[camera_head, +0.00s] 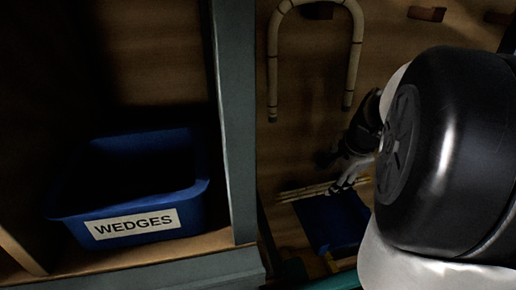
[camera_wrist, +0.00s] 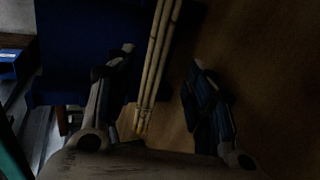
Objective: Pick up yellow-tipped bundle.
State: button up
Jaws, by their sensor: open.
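The yellow-tipped bundle (camera_wrist: 153,70) is a few thin pale canes lying side by side, with yellow at the near end, in the wrist view. My gripper (camera_wrist: 163,56) is open, with one finger on each side of the bundle. The bundle lies between the fingers, closer to the left one, and neither finger visibly grips it. In the head view the bundle (camera_head: 305,191) runs left from my gripper (camera_head: 346,180), and part of it is hidden behind the gripper and arm.
A blue surface (camera_head: 328,218) lies beside the bundle; it also shows in the wrist view (camera_wrist: 85,40). A bent cane hoop (camera_head: 357,50) is on the wooden surface behind. A blue bin labelled WEDGES (camera_head: 70,228) stands left, beyond a grey upright (camera_head: 233,120). The picture is dark.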

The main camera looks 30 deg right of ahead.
aim_at(324, 187)
jog(key=x, duration=0.5)
jog(key=shift+s+f, duration=0.1)
jog(key=shift+f, duration=0.15)
jog(key=shift+c, duration=0.6)
jog(key=c, duration=1)
